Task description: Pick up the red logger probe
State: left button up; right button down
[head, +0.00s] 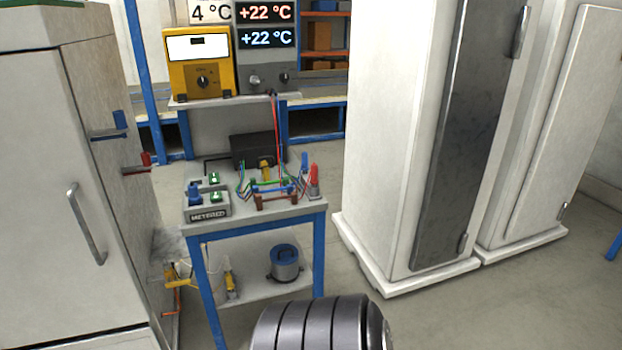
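A small red upright piece (314,175), which looks like the red logger probe, stands at the right end of the bench top (230,225) on a small grey base. Another small red piece (146,159) sits on a bracket on the side of the left white cabinet; I cannot tell at this size which of the two is the probe. Neither of my grippers is in view.
Coloured leads (268,187) on a rack and a blue piece (304,161) crowd the bench beside the red one. A grey switch box (207,213) is at the front left. White cabinets (395,150) stand right; floor between is clear.

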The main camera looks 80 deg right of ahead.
aim_at(314, 180)
jog(key=z, duration=2.65)
